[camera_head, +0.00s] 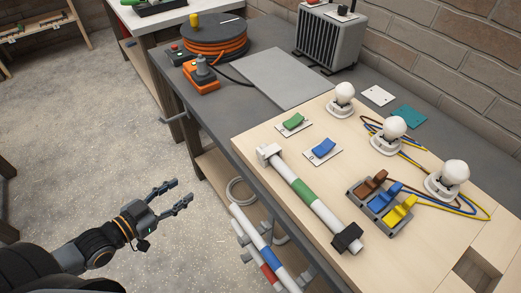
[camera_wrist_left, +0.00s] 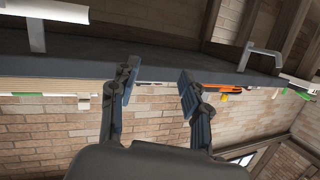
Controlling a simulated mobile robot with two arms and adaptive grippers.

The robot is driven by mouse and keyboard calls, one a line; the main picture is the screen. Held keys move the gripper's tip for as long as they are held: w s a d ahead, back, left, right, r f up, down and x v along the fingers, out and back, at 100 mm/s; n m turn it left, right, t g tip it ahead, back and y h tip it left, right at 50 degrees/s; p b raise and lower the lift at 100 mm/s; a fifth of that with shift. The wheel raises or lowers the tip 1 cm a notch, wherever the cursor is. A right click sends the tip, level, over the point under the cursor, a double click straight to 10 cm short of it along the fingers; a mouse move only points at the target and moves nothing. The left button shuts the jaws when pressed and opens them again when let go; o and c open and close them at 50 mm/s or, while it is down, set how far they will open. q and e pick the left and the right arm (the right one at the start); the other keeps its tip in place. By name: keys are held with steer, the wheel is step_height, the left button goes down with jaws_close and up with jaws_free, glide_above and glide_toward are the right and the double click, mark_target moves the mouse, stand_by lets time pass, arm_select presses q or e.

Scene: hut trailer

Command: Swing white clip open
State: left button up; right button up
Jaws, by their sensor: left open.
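The white clip (camera_head: 267,153) sits at the upper left end of a white tube with a green band (camera_head: 303,189), on the pale wooden board. It looks closed around the tube end, though it is small in the picture. A black clip (camera_head: 347,239) holds the tube's other end. My left gripper (camera_head: 183,191) is open and empty, off the bench's front edge, left of the white clip and apart from it. In the left wrist view its two fingers (camera_wrist_left: 158,80) are spread with nothing between them. My right gripper is not in view.
The grey bench (camera_head: 228,112) has its front edge between my left gripper and the board. Brown, blue and yellow levers (camera_head: 382,199), several white bulbs (camera_head: 394,128), and green (camera_head: 293,123) and blue (camera_head: 323,149) switches stand on the board. More tubes (camera_head: 262,246) hang below the edge.

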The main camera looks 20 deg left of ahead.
arm_select(q)
steer(key=d+r+m+h, duration=0.1)
steer(key=d+r+h, duration=0.3)
steer(key=d+r, duration=0.5)
steer(key=m+h, duration=0.1)
steer(key=h, duration=0.1)
glide_toward(259, 152)
steer(key=p+x, duration=0.1)
steer(key=x, duration=0.8)
steer(key=shift+w, duration=0.2)
steer(key=shift+w+d+f, duration=0.1)
steer(key=shift+w+d, duration=0.3)
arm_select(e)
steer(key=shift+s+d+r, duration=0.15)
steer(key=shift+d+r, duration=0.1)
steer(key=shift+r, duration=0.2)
arm_select(q)
steer(key=shift+c, duration=0.4)
jaws_close()
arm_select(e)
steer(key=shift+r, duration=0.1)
